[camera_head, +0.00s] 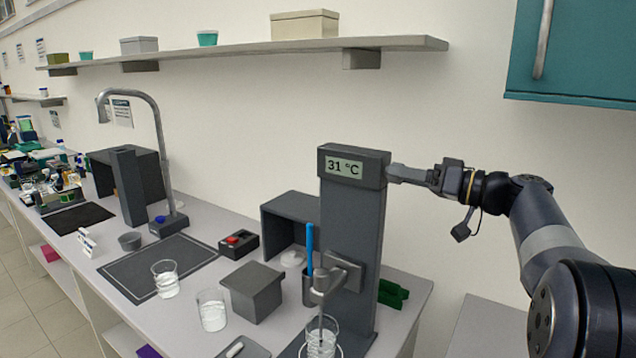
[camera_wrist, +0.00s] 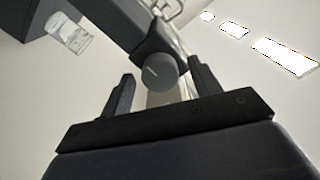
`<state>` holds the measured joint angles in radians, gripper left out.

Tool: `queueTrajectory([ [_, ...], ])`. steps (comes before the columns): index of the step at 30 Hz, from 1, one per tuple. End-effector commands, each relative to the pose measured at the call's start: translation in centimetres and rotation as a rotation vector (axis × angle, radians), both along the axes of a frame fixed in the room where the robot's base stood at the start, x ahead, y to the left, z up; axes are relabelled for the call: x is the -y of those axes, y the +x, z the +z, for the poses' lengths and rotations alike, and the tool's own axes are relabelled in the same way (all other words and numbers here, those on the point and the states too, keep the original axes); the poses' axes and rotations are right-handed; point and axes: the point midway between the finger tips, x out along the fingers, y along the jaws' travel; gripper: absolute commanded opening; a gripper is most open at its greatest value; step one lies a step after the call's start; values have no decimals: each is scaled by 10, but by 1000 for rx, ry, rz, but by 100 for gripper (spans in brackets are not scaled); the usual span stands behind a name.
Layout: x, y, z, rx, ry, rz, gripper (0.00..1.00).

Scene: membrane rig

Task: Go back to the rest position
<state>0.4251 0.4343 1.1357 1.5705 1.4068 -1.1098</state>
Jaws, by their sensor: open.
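My gripper (camera_head: 394,174) is raised at the right side of the dark grey rig column (camera_head: 350,220), level with its "31 °C" display (camera_head: 344,168). From this view I cannot tell whether it touches the column. In the wrist view my gripper (camera_wrist: 163,92) has its two dark fingers spread apart. A grey round-ended part (camera_wrist: 160,71) shows beyond and between them; I cannot tell if it is touched. The wrist view is tilted and also shows a glass beaker (camera_wrist: 68,34) at upper left.
Below the display, a stirrer arm (camera_head: 342,272) reaches over a glass beaker (camera_head: 321,340). Two more beakers (camera_head: 212,312) (camera_head: 166,280), a grey block (camera_head: 255,290) and a tap (camera_head: 150,110) stand on the bench. A shelf (camera_head: 250,48) and teal cabinet (camera_head: 572,50) hang above. The wall area between is clear.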

Motion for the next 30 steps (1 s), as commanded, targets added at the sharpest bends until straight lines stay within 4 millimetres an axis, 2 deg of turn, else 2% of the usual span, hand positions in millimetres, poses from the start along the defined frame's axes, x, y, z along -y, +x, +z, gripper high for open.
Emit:
queueTrajectory([
  [11,0,0,0,221,-148,0,59],
  [18,20,-12,-1,222,-148,-1,59],
  [30,21,-14,0,219,-147,0,59],
])
